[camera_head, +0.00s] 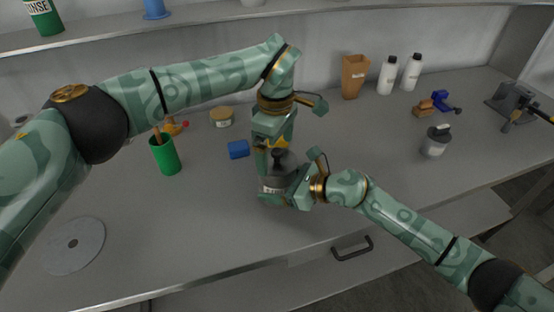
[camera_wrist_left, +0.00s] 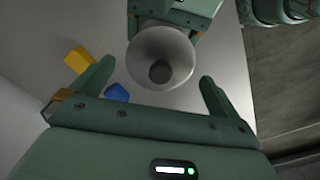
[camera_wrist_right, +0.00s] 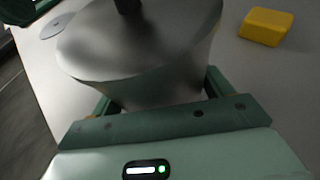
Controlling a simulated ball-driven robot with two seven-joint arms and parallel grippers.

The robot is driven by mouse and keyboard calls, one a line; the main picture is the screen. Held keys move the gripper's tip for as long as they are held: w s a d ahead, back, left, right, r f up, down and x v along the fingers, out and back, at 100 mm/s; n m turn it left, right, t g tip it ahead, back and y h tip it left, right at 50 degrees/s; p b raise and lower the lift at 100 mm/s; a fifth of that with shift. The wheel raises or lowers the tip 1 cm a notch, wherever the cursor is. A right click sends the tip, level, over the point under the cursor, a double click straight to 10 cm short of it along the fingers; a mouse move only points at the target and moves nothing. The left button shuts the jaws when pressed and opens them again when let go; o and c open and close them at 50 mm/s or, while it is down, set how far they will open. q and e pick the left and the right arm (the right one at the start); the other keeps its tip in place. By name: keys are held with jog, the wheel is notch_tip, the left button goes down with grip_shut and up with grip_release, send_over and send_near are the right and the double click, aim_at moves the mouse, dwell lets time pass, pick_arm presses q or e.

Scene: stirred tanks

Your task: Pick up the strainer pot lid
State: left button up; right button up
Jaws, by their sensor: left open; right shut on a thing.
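The strainer pot (camera_head: 272,188) is a grey, labelled pot standing on the bench near the middle. Its grey lid (camera_head: 288,160) with a black knob sits on top; the lid fills the upper part of the right wrist view (camera_wrist_right: 140,45) and shows from above in the left wrist view (camera_wrist_left: 172,50). My right gripper (camera_head: 298,188) is shut on the pot's body from the right. My left gripper (camera_head: 272,148) points down just above the lid, open, with its fingers spread around the knob area. Contact with the knob cannot be told.
A blue block (camera_head: 238,149) and a yellow block (camera_wrist_right: 265,27) lie close behind the pot. A green cup (camera_head: 165,155) and a flat grey disc (camera_head: 74,246) are to the left. A second lidded pot (camera_head: 435,143) stands right. The front middle of the bench is clear.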

pick_arm(q)
jog(key=shift+f, duration=0.85)
jog(key=c, duration=0.9)
notch_tip(320, 180, up, 10)
jog(key=shift+r, duration=0.1)
notch_tip(320, 180, up, 5)
send_over(276, 150)
pick_arm(e)
jog(key=o, duration=1)
jog(key=shift+o, duration=0.2)
